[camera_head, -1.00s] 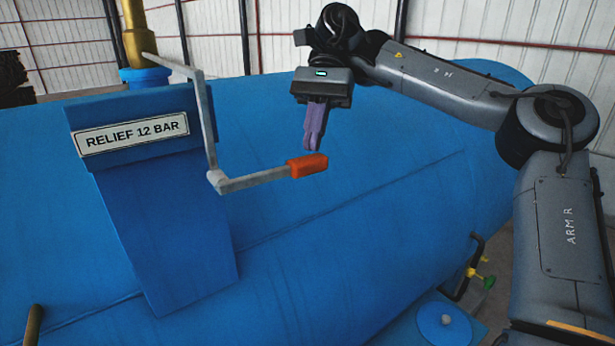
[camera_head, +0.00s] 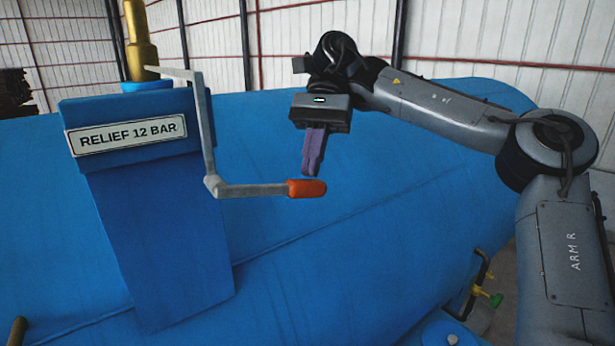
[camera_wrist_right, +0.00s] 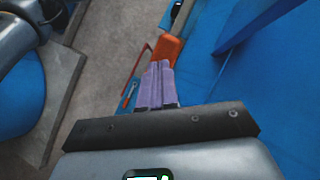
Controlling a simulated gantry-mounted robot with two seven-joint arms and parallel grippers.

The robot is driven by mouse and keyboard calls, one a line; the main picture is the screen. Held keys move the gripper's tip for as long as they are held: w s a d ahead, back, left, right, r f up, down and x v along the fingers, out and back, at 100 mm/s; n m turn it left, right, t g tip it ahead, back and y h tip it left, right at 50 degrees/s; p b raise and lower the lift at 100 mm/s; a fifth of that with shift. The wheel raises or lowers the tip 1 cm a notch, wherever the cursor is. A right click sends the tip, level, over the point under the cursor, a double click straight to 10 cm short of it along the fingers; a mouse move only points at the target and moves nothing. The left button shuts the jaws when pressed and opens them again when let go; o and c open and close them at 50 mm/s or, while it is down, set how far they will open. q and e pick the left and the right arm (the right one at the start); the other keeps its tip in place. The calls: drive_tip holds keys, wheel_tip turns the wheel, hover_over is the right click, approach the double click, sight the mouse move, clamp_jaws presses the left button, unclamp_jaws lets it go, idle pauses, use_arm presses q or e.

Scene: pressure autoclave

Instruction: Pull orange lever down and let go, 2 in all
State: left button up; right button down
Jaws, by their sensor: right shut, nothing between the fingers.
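The orange lever grip (camera_head: 306,188) is at the right end of a grey cranked arm (camera_head: 250,190), which hangs from the brass relief valve (camera_head: 140,45). The lever's lower section lies about level in the head view. My right gripper (camera_head: 311,174) points down with its purple fingers together and nothing between them. Its fingertips are just above the orange grip in the head view. In the right wrist view the orange grip (camera_wrist_right: 172,47) shows just beyond the closed fingertips (camera_wrist_right: 160,64); whether they touch I cannot tell. My left gripper is not in view.
The blue autoclave vessel (camera_head: 400,180) fills the middle. A blue post with a "RELIEF 12 BAR" sign (camera_head: 127,136) stands left of the lever. A pipe with yellow and green fittings (camera_head: 485,292) is at lower right. Space right of the orange grip is clear.

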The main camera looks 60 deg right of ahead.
wheel_tip(320, 180, down, 2)
drive_tip(key=shift+f+b, duration=0.25)
drive_tip(key=shift+b, duration=0.45)
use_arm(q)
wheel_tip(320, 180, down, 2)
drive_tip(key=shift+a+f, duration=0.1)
use_arm(e)
drive_tip(key=shift+r, duration=0.1)
